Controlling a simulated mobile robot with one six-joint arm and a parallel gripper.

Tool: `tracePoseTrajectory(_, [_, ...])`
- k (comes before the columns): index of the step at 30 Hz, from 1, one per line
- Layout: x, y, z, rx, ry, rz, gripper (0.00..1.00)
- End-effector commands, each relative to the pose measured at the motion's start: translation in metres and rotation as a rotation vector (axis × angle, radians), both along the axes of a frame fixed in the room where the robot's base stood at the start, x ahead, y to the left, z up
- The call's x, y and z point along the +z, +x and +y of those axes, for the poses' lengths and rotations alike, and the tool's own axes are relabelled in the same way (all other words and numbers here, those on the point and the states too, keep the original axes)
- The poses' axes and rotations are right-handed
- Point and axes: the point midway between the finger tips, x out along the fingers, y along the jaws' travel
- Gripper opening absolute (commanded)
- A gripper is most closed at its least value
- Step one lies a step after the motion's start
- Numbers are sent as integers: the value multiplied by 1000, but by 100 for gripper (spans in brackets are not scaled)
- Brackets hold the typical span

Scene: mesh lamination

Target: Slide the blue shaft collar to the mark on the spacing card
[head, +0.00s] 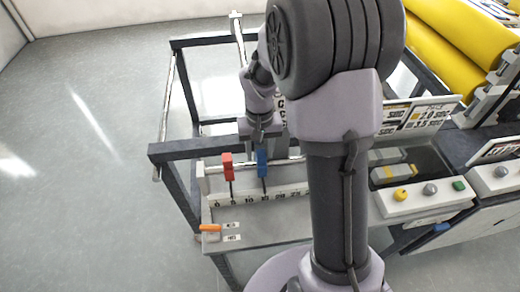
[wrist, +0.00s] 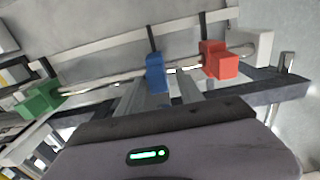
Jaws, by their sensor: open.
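The blue shaft collar (head: 263,163) sits on a horizontal light shaft, with a thin dark pointer hanging from it to about 15 on the number scale (head: 249,200). In the wrist view the blue collar (wrist: 155,72) appears between the ends of my grey fingers. My gripper (head: 258,140) is open, just above the blue collar; I cannot tell whether a finger touches it. The red collar (head: 228,166) is to its left, its pointer near 5. A lettered card (head: 280,104) behind my arm is partly hidden; I cannot tell whether it is the spacing card.
A green collar (wrist: 38,98) is at the shaft's other side in the wrist view. A dark frame rail (head: 185,150) runs behind the shaft. A button panel (head: 425,195) and yellow rollers (head: 445,60) are on the right.

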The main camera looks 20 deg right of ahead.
Motion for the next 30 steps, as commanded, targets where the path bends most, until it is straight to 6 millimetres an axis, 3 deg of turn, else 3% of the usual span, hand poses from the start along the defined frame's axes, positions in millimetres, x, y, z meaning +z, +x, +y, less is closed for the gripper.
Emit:
tracePoseTrajectory(5, [23,1,0,0,-1,-3,44])
tracePoseTrajectory(12, [106,1,0,0,0,-4,44])
tracePoseTrajectory(18, [157,0,0,0,0,-2,44])
tracePoseTrajectory(23, [173,0,0,1,1,0,44])
tracePoseTrajectory(30, [174,0,0,1,1,0,44])
